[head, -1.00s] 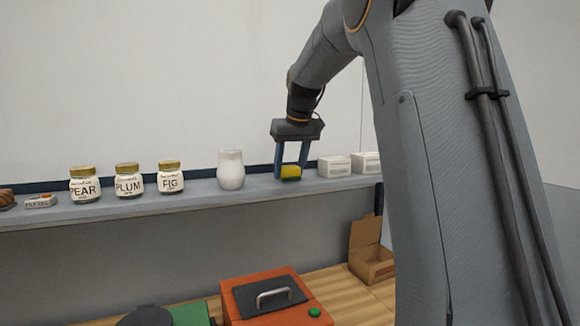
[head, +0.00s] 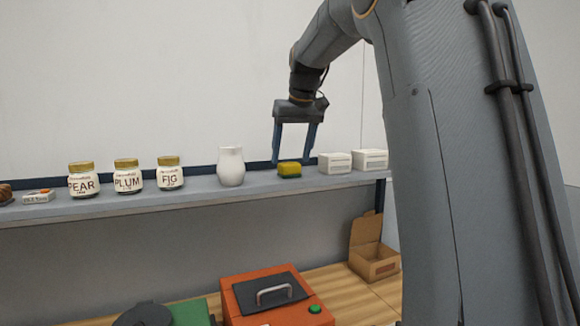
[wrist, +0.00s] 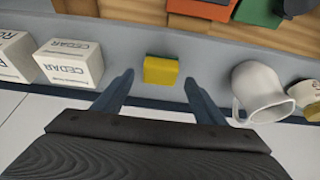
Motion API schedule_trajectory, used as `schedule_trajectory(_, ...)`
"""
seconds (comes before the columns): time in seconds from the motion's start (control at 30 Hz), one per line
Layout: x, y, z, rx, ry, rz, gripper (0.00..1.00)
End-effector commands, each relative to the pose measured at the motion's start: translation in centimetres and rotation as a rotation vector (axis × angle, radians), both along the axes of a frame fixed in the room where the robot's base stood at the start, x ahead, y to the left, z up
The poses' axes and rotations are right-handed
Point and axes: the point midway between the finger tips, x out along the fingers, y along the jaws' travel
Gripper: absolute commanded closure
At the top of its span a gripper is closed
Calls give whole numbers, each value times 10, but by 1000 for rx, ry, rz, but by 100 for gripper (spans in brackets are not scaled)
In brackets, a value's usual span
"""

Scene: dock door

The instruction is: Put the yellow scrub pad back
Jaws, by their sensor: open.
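The yellow scrub pad (head: 289,169) lies on the grey shelf (head: 120,209), between the white pitcher (head: 231,167) and the white boxes (head: 335,164). In the wrist view the pad (wrist: 160,71) lies on the shelf just beyond my fingertips. My gripper (head: 291,161) is open and empty, at the back of the pad and a little above it. In the wrist view my gripper's two fingers (wrist: 158,82) stand apart on either side of the pad, not touching it.
Jars labelled PEAR (head: 83,182), PLUM (head: 127,178) and FIG (head: 170,174) stand left on the shelf. Below are an orange machine with a handle (head: 240,306) and an open cardboard box (head: 374,263) on a wooden counter.

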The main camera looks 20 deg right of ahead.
Motion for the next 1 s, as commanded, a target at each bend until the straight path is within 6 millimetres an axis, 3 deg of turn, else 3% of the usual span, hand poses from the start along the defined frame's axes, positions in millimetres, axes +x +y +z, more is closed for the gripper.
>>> schedule_trajectory(0.2, -16, -1, 41, -1, -4, -1, 35)
schedule_trajectory(0.4, -27, -1, 66, -1, -2, -1, 35)
schedule_trajectory(1.0, -31, 0, 75, 0, 0, 0, 35)
